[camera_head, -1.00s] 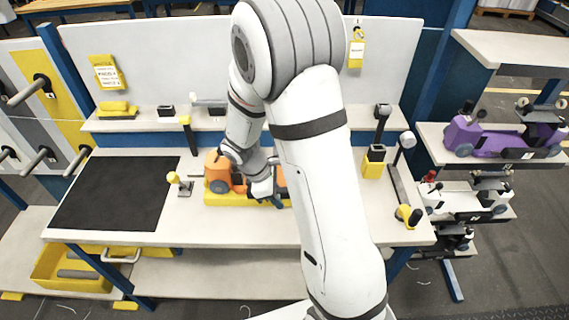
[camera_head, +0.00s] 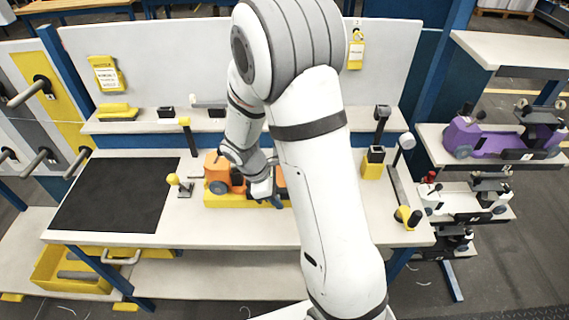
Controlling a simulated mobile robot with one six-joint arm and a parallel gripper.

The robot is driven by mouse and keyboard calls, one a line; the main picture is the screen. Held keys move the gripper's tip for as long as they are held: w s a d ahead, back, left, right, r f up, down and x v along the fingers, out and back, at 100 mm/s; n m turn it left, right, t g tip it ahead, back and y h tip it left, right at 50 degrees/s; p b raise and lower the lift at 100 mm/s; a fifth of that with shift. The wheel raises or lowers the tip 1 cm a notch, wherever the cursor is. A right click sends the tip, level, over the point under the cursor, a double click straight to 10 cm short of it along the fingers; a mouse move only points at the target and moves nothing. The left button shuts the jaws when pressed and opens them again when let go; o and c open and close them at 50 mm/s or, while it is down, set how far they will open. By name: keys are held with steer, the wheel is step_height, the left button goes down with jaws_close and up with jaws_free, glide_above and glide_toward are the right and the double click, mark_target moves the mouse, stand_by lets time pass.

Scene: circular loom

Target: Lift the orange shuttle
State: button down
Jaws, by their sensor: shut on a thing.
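The orange shuttle (camera_head: 217,170) is on the workbench, on a yellow base (camera_head: 222,199). Its left end and a dark wheel show. My arm hides its middle and right part. My gripper (camera_head: 268,194) is at the shuttle's right side, shut on it. The fingertips are mostly hidden, and I cannot see a clear gap between the shuttle and the yellow base.
A black mat (camera_head: 112,195) covers the bench's left part. A small yellow-topped stand (camera_head: 178,185) is left of the shuttle. A yellow holder (camera_head: 373,163) stands to the right. A rack at right holds a purple shuttle (camera_head: 500,139) and a white shuttle (camera_head: 465,200).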

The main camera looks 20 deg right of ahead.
mark_target(278, 190)
steer(key=shift+r+p, duration=0.35)
steer(key=shift+r, duration=0.2)
steer(key=shift+r+p, duration=1.2)
steer(key=shift+r, duration=0.35)
steer(key=shift+r+p, duration=0.9)
steer(key=shift+r, duration=0.2)
steer(key=shift+f, duration=0.1)
